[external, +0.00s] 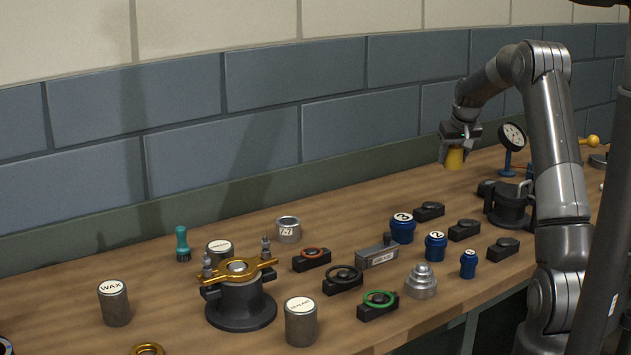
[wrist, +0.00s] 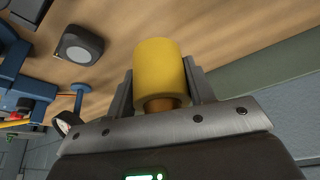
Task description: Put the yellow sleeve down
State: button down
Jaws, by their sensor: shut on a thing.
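My gripper (wrist: 162,95) is shut on the yellow sleeve (wrist: 158,68), with one finger on each side of it. The sleeve is a short plain cylinder, and an orange-brown part shows at its end nearest the gripper. In the external view the gripper (external: 457,146) holds the yellow sleeve (external: 454,159) at the back right of the bench, close to the wall. The sleeve looks to be a little above the wooden top. I cannot tell its exact height.
A dial gauge (external: 512,137) on a blue stand is just right of the gripper. A dark fixture (external: 508,203) stands in front of it. Blue numbered plugs (external: 402,228) and black blocks (external: 429,211) are nearer the middle. The bench top (external: 350,205) along the wall to the left is clear.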

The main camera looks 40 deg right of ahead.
jog(key=w+a+f, duration=0.2)
jog(key=w, duration=0.1)
jog(key=w+a+f, duration=0.2)
jog(key=w, duration=0.1)
jog(key=w+a+f, duration=0.2)
jog(key=a, duration=0.1)
jog(key=shift+w+f, duration=0.35)
jog(key=shift+w, duration=0.05)
jog(key=shift+f, duration=1.9)
jog(key=c, duration=0.7)
grip_release()
jog(key=shift+f, duration=0.2)
jog(key=shift+o, duration=0.2)
